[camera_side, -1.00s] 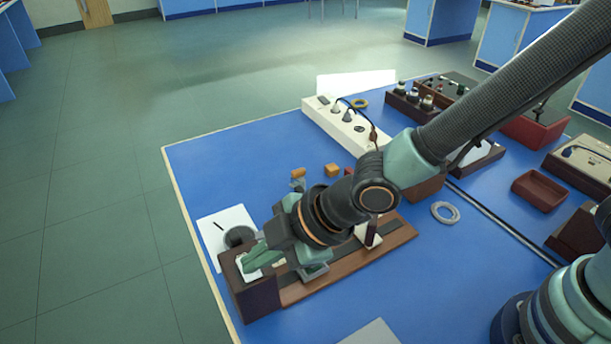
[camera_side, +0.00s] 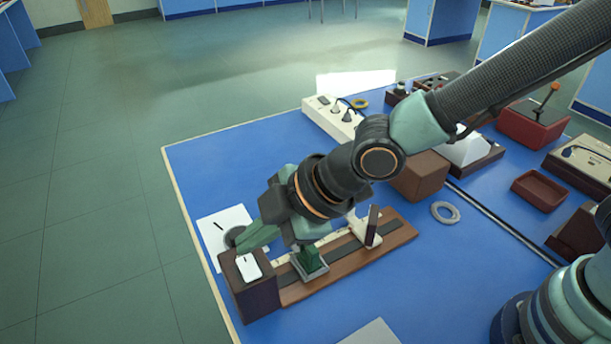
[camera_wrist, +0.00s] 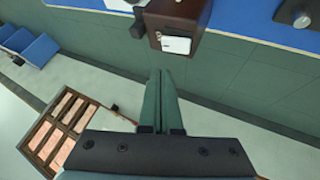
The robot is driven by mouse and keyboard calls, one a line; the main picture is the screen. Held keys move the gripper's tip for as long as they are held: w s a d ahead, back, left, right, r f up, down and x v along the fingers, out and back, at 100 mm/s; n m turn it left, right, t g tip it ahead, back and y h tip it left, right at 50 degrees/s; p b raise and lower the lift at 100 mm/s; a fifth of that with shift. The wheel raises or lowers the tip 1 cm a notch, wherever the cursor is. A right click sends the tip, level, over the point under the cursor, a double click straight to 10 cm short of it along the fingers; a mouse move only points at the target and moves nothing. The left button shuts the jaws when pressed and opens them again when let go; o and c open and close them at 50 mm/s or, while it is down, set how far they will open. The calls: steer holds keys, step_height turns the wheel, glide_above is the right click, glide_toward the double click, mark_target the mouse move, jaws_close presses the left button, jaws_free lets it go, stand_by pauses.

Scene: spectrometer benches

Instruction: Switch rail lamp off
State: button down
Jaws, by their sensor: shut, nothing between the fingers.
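The rail lamp looks to be the dark brown box (camera_side: 250,292) at the left end of the wooden rail (camera_side: 345,263). A white switch plate (camera_side: 249,266) with a small dark mark is on its top. The box (camera_wrist: 190,12) and the white plate (camera_wrist: 176,45) also show in the wrist view, beyond my fingertips. My gripper (camera_side: 243,245) is shut and empty, its green fingers just above and behind the plate, seemingly apart from it. In the wrist view, my gripper (camera_wrist: 161,74) has its fingers together. I cannot tell whether the lamp is lit.
A green piece (camera_side: 309,258) on a grey carriage and an upright holder (camera_side: 368,228) stand on the rail. White paper (camera_side: 222,224) lies behind the lamp box. The blue front bench is mostly clear.

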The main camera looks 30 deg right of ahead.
steer(key=shift+w+r, duration=0.2)
steer(key=shift+r, duration=1.1)
steer(key=w+d+r+m+h, duration=0.1)
steer(key=d+r+m, duration=0.15)
steer(key=d, duration=0.35)
steer(key=w+d+r+m+t+h, duration=0.1)
steer(key=w+d+m, duration=0.15)
steer(key=d, duration=0.45)
steer(key=d+r+m+h, duration=0.1)
steer(key=d+m, duration=0.2)
steer(key=d, duration=0.3)
steer(key=s+d+r+m+h, duration=0.1)
steer(key=s+d+m, duration=0.2)
steer(key=d, duration=0.5)
steer(key=s+d+m+h, duration=0.2)
steer(key=s+d+m, duration=0.1)
steer(key=d+m, duration=0.3)
steer(key=shift+s+d+r+g, duration=0.15)
steer(key=shift+d+r+g, duration=0.2)
steer(key=shift+d, duration=0.7)
